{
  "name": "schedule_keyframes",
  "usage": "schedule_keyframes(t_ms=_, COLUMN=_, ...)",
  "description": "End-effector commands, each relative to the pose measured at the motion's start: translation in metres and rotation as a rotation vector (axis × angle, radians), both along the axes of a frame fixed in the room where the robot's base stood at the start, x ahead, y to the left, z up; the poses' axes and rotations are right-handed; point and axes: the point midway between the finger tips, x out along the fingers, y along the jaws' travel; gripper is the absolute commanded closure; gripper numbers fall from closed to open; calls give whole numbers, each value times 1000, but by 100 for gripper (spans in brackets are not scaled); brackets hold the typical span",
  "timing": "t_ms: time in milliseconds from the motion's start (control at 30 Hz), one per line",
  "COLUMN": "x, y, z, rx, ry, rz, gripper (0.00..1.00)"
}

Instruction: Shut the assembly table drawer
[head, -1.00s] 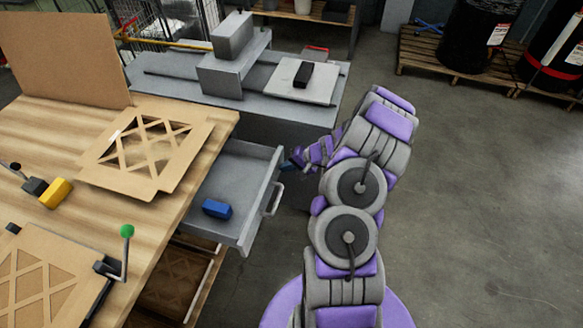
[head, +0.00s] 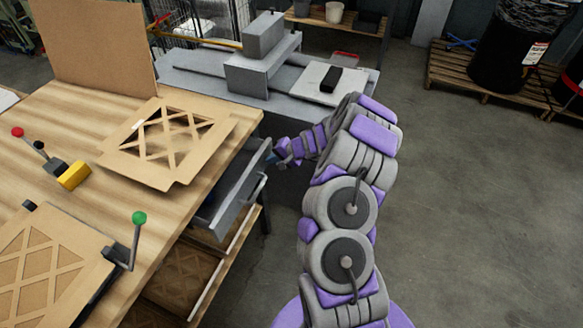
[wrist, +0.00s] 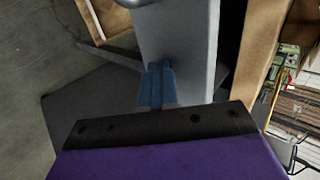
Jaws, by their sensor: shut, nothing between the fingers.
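The grey drawer (head: 236,198) under the wooden assembly table (head: 222,150) is partly open, with its front sticking out past the table edge. A bar handle (head: 256,188) is on its front face. My gripper (head: 273,158) is at the far corner of the drawer front. In the wrist view, my gripper (wrist: 157,86) is shut and empty, its blue fingertips against or very close to the grey drawer panel (wrist: 180,45); I cannot tell if they touch.
A green-knobbed clamp (head: 138,218) stands at the table's front edge. A grey bench with a machine (head: 262,75) is behind. The floor to the right (head: 480,200) is clear.

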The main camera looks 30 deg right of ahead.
Motion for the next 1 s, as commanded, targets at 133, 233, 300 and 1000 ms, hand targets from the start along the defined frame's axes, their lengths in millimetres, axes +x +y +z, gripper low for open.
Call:
schedule_keyframes(t_ms=133, x=27, y=22, z=-2, rx=-1, ry=-1, rz=4, gripper=100)
schedule_keyframes(t_ms=233, x=41, y=33, z=-2, rx=-1, ry=-1, rz=3, gripper=100)
schedule_keyframes(t_ms=300, x=50, y=38, z=-1, rx=-2, ry=-1, rz=2, gripper=100)
schedule_keyframes(t_ms=1000, x=73, y=57, z=1, rx=0, ry=-2, rz=-1, gripper=100)
